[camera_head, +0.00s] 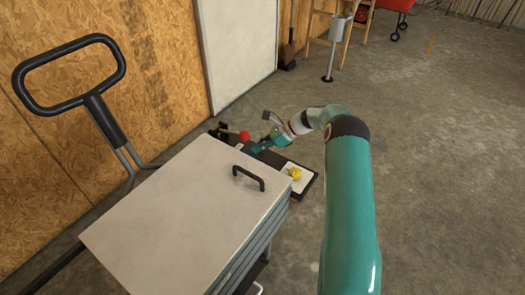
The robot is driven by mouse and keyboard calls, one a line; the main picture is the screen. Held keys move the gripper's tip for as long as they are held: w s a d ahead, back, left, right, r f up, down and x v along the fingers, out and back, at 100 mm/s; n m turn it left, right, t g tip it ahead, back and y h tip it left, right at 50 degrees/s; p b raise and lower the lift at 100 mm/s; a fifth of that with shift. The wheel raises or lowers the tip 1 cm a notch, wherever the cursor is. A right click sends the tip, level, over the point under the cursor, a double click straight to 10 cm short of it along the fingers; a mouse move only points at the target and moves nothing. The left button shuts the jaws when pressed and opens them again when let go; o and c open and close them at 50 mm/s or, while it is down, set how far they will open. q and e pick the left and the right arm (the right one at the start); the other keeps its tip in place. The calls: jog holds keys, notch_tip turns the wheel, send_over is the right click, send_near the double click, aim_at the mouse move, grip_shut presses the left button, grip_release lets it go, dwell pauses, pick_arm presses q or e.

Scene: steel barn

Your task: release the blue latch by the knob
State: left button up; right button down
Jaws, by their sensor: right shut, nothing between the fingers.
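My right gripper (262,146) is at the far end of the cart, over a black strip beside the grey top. Its fingers are shut with nothing between them. A red ball knob (245,135) on a dark lever is just left of the gripper; I cannot tell whether they touch. A yellow knob (295,173) sits on a white plate to the right of the gripper. I cannot make out a blue latch apart from the teal parts of my gripper; it may be hidden behind it. My left gripper is out of view.
The cart's flat grey top (180,215) carries a black handle (249,178). A black loop push handle (70,70) rises at the left. A wooden wall and a white door (238,50) stand behind. A wooden stand and red barrow are at the back; concrete floor is open at right.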

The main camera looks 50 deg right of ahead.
jog(key=v, duration=0.9)
jog(key=shift+s+d+r, duration=0.2)
jog(key=shift+r, duration=0.15)
